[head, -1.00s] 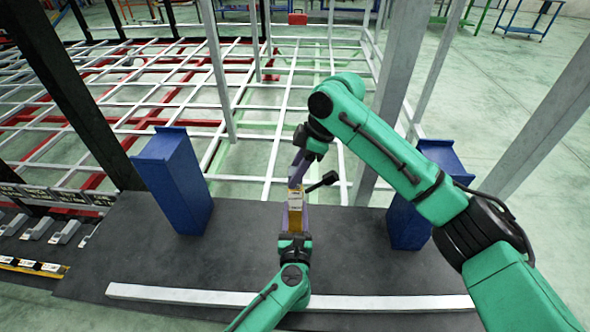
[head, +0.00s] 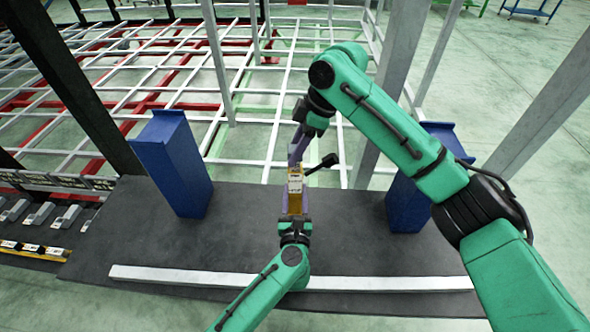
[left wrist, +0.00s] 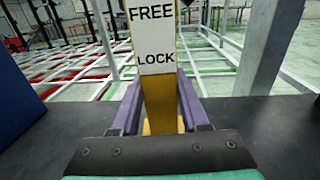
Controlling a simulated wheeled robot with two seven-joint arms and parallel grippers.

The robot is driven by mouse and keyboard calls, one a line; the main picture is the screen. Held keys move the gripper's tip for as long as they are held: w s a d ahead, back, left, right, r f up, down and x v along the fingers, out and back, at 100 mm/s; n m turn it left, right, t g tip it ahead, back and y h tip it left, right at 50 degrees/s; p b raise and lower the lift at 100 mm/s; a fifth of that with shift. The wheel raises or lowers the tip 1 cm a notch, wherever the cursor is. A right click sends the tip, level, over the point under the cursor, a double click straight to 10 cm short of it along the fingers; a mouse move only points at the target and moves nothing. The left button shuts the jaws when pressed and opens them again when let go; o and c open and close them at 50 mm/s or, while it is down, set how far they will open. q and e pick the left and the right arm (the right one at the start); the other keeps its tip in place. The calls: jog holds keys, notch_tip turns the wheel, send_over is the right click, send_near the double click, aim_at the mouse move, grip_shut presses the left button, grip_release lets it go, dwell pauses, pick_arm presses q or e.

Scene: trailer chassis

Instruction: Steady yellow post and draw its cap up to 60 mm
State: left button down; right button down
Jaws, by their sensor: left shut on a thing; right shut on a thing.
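The yellow post (head: 295,206) stands upright on the dark floor plate at the middle of the head view. Its white label (head: 295,184) reads FREE and LOCK in the left wrist view (left wrist: 153,40). My left gripper (head: 294,214) is shut around the lower post, with a purple finger on each side in the left wrist view (left wrist: 160,100). My right gripper (head: 298,152) comes down from above and is shut at the post's top. The cap is mostly hidden by its purple fingers. A black lever with a knob (head: 330,160) sticks out right of the post top.
Blue boxes stand left (head: 172,165) and right (head: 405,205) of the post. A white bar (head: 400,284) lies along the plate's near edge. A white and red frame grid (head: 180,75) fills the back. Grey uprights rise behind my right arm.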

jog(key=shift+r, duration=1.4)
jog(key=shift+c, duration=1.8)
grip_release()
jog(key=shift+r, duration=3.5)
